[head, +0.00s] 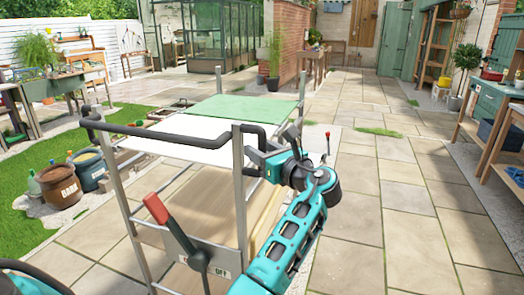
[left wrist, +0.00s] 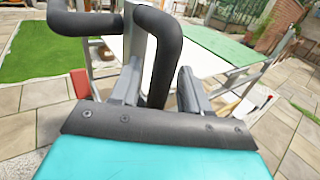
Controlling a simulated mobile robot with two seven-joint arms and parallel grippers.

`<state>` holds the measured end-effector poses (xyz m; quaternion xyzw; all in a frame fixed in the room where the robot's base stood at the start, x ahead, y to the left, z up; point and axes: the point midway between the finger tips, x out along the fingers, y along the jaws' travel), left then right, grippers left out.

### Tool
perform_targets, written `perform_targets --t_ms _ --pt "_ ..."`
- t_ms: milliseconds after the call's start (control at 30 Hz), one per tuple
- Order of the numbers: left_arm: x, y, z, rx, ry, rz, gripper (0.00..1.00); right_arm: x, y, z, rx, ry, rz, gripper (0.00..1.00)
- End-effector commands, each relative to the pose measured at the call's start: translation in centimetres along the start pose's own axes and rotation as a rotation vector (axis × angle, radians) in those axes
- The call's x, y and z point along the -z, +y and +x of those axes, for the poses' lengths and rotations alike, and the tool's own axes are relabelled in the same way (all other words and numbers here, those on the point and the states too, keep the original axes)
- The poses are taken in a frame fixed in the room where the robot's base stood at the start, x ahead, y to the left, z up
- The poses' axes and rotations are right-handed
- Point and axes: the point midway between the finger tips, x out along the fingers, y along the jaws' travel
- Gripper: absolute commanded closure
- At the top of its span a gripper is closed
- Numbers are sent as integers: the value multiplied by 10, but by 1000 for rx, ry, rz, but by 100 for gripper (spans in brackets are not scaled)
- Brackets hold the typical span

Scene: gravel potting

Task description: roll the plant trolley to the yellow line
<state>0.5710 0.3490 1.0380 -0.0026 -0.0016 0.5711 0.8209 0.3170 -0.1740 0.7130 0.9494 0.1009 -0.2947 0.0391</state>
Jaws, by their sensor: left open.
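The plant trolley (head: 241,190) stands in front of me, a metal frame with a white top and a green panel at its far end. Its black handle (head: 165,137) runs across the near side and bends at the right post. My left gripper (head: 264,160) is at that right end. In the left wrist view, its open fingers (left wrist: 160,88) stand on either side of a bent, downward part of the handle (left wrist: 163,55); contact is unclear. A red-tipped lever (head: 156,208) sits low on the trolley, beside an "OFF" label. I cannot make out a yellow line. My right gripper is not in view.
Stone paving (head: 360,190) lies open to the right and beyond. A barrel (head: 58,186) and other pots stand left, by the grass (head: 25,215). A workbench (head: 490,115) lines the right side. A potted plant (head: 273,60) stands by the brick pillar (head: 292,35).

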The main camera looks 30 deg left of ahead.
Motion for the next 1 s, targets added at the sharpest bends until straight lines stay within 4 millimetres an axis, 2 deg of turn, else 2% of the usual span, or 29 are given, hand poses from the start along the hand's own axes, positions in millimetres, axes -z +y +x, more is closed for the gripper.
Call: perform_targets --t_ms 200,667,1000 --pt "0 0 0 0 0 0 56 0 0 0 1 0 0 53" --pt "0 0 0 0 0 0 100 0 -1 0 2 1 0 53" --pt "0 0 0 0 0 1 100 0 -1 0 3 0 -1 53"
